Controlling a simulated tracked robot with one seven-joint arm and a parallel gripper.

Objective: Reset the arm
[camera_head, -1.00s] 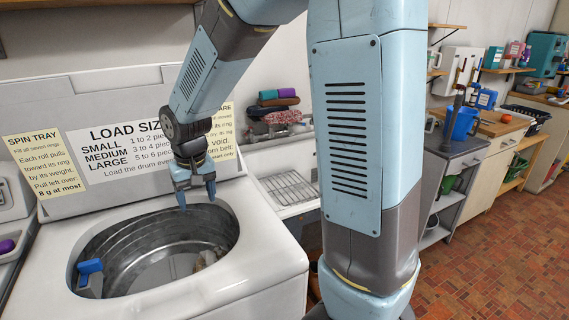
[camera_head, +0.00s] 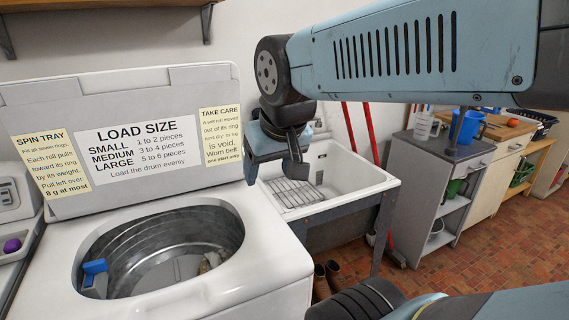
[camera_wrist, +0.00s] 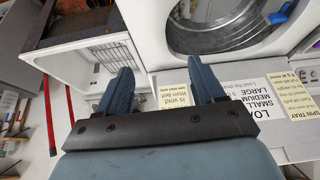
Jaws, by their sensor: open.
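My gripper (camera_head: 274,178) is open and empty. In the head view it hangs in front of the right end of the washer's raised lid (camera_head: 222,92), up and to the right of the round drum opening. My pale blue arm reaches in from the upper right. In the wrist view both fingers of my gripper (camera_wrist: 160,70) are spread with nothing between them.
The top-loading washer (camera_head: 255,275) has an open metal drum (camera_head: 165,235) with a blue piece (camera_head: 95,268) at its left rim. A white sink (camera_head: 345,180) with a wire rack (camera_head: 292,193) stands to the right. A grey cabinet (camera_head: 425,180) holds a blue jug (camera_head: 467,127).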

